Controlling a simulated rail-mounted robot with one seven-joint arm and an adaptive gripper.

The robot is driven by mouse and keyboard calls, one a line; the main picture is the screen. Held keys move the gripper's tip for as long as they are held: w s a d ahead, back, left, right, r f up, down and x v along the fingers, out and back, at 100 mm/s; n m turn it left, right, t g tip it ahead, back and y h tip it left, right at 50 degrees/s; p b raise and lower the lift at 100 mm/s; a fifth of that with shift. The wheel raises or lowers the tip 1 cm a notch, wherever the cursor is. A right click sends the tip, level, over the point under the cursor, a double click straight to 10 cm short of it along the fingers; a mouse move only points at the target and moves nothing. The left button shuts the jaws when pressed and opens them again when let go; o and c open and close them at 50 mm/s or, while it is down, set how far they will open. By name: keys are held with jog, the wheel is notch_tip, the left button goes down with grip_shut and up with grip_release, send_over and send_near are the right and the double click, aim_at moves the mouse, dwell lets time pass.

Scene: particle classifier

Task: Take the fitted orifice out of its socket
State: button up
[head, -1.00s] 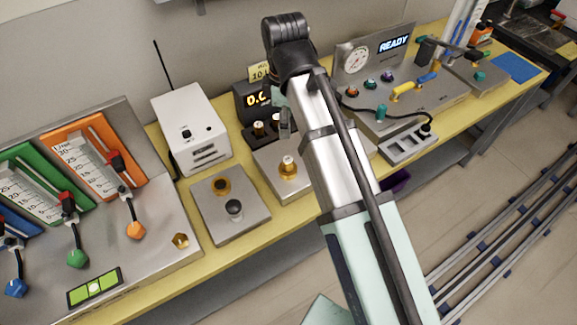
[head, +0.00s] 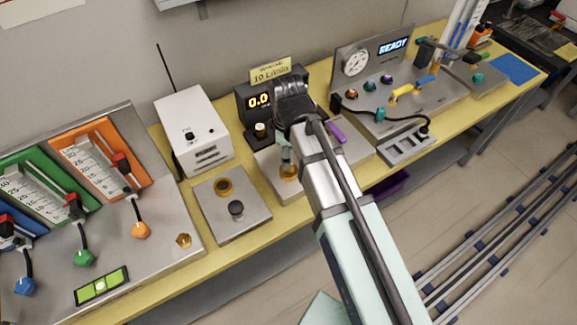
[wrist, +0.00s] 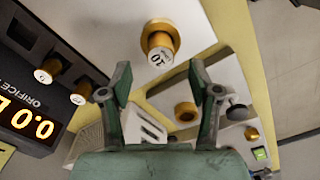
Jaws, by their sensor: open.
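In the wrist view the orifice (wrist: 159,44) shows a pale, marked top and lies just beyond my fingertips, near the middle. My gripper (wrist: 160,72) is open and empty, one finger on either side of the orifice's line. In the head view my gripper (head: 287,156) hangs just above the orifice and my arm hides part of the plate.
The orifice rack with display (wrist: 30,110) holds two brass orifices beside my left finger. A second plate (head: 231,204) carries a brass ring and a dark knob. A white box (head: 192,128) with an antenna stands behind. A gauge panel (head: 385,75) is at right.

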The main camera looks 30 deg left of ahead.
jog(key=shift+w+d+f+p, duration=0.15)
jog(key=shift+f+p, duration=0.25)
jog(key=shift+f, duration=0.8)
jog(key=shift+s+d+f+p, duration=0.1)
jog(key=shift+f+p, duration=0.3)
jog(key=shift+f, duration=0.8)
grip_shut()
